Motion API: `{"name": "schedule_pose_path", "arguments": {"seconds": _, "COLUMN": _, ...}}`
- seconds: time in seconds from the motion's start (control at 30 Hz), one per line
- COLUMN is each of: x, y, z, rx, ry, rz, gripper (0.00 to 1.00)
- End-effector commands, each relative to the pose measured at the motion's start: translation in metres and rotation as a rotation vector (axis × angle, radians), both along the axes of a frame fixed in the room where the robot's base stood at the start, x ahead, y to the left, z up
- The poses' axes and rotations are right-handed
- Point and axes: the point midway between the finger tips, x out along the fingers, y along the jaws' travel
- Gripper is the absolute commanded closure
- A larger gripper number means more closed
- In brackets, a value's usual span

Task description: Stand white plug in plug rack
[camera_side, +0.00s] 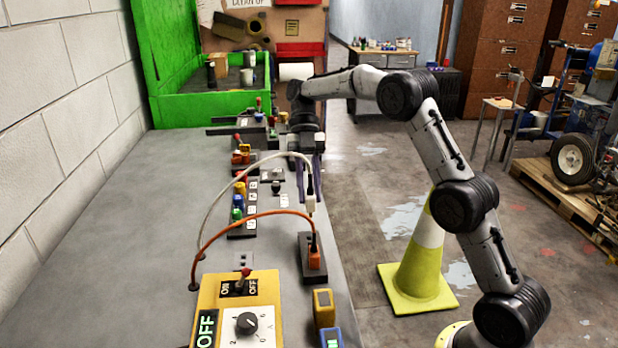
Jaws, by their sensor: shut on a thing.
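The white plug (310,206) hangs upright in my gripper (307,190), which points down with its fingers shut on it. A white cable (222,199) arcs from the plug to a hole in the bench on the left. The dark plug rack (305,245) stands near the bench's right edge, below and just nearer than the plug. An orange plug (315,258) with an orange cable stands in the rack's near part. The white plug looks apart from the rack, above its far end. I cannot make out the rack's free slot.
A yellow control box (264,290) with a switch and dial stands at the front. Yellow (323,302) and blue (331,338) blocks sit at the bench edge. A row of coloured buttons (239,205) lies left of the gripper. The grey bench (120,230) is clear at left.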

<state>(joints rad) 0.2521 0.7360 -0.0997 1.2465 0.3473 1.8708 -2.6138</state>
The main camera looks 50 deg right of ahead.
Motion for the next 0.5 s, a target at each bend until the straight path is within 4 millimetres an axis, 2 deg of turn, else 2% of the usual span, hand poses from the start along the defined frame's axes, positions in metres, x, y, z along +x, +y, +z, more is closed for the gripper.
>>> {"name": "schedule_pose_path", "arguments": {"seconds": 0.5, "x": 0.000, "y": 0.000, "z": -0.036, "rx": 0.000, "ry": 0.001, "rz": -0.002, "gripper": 1.00}}
